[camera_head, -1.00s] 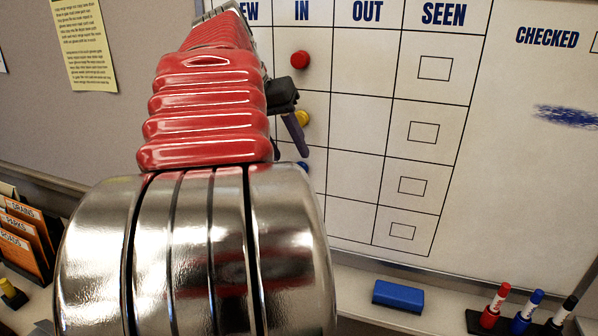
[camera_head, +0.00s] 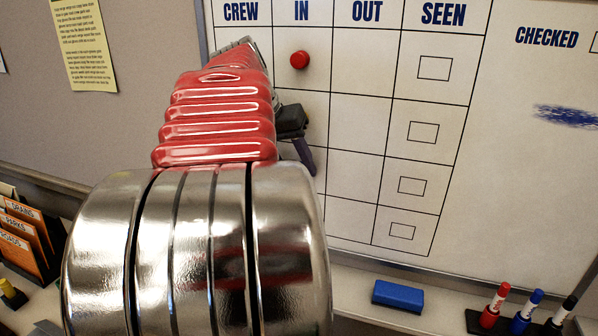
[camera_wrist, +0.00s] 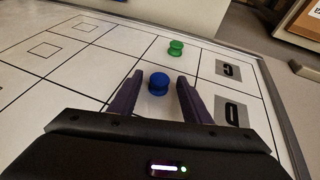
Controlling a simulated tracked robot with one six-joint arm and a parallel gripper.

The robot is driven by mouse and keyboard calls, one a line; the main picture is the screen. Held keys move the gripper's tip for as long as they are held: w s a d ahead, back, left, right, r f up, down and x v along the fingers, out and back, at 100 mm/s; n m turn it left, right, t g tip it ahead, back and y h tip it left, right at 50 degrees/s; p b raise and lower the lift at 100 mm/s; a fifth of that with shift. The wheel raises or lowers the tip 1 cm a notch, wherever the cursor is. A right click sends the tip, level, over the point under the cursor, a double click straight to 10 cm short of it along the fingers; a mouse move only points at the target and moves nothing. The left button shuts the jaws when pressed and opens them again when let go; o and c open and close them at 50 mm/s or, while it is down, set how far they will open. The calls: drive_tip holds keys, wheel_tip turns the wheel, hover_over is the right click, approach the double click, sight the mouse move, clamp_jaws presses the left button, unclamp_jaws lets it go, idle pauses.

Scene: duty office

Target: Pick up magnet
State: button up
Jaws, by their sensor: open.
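A blue round magnet (camera_wrist: 158,83) sits on the whiteboard in the wrist view, between my gripper's two purple fingers. My gripper (camera_wrist: 156,90) is open around it, with a gap on both sides and nothing held. A green magnet (camera_wrist: 175,48) is on the board farther off, beyond the fingers. In the head view, a red magnet (camera_head: 299,60) is in the top cell of the IN column. There my gripper (camera_head: 303,152) is below the red magnet against the board, partly behind my arm. The blue and green magnets are hidden in the head view.
The whiteboard (camera_head: 355,110) has a ruled grid. Plates marked C (camera_wrist: 228,70) and D (camera_wrist: 232,110) are beside the magnets in the wrist view. A blue eraser (camera_head: 398,296) and several markers (camera_head: 521,312) are on the ledge below. Orange folders (camera_head: 24,240) stand at left.

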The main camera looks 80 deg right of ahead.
drive_tip(key=shift+c, duration=0.2)
idle(0.3)
clamp_jaws()
idle(0.3)
